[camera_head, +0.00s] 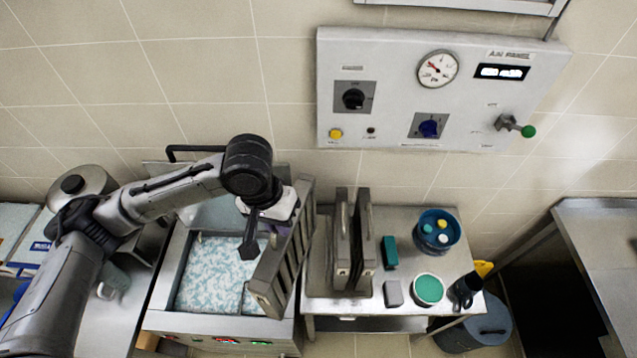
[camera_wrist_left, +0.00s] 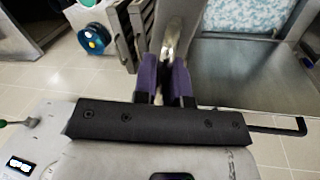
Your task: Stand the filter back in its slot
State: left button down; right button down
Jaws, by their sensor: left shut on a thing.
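A grey slatted filter (camera_head: 285,262) hangs tilted between the fryer-like basin and the side table in the head view. My left gripper (camera_head: 279,226) is shut on its handle. In the left wrist view, the purple fingers (camera_wrist_left: 166,84) close around the metal handle (camera_wrist_left: 174,40); the filter is mostly hidden behind them. Two similar filters (camera_head: 353,245) stand upright side by side on the metal side table (camera_head: 325,303), just right of the held one. The empty slot itself cannot be made out. My right gripper is in neither view.
The basin (camera_head: 210,275) holds a blue-white speckled mass. The table's right side carries a blue tub (camera_head: 437,232), a green block (camera_head: 390,252), a grey block (camera_head: 393,293), a green-topped tin (camera_head: 428,290) and a dark mug (camera_head: 463,292). A control panel (camera_head: 430,90) is on the wall above.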

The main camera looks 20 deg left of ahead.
aim_at(306, 197)
pick_arm(q)
jog(key=shift+n, duration=0.9)
jog(key=w+f, duration=0.1)
jog(key=w, duration=0.2)
jog(key=w+f, duration=0.1)
jog(key=w, duration=0.2)
jog(key=w+d+f, duration=0.1)
jog(key=w, duration=0.3)
jog(key=shift+f, duration=0.1)
jog(key=shift+w+f+n, duration=0.8)
jog(key=shift+w+f, duration=3)
jog(key=shift+w, duration=0.05)
notch_tip(306, 197, down, 15)
jog(key=b, duration=0.6)
jog(key=shift+d+t, duration=0.2)
jog(key=shift+t, duration=0.1)
jog(key=shift+f, duration=0.15)
jog(key=shift+b+x, duration=0.35)
jog(key=shift+x, duration=0.45)
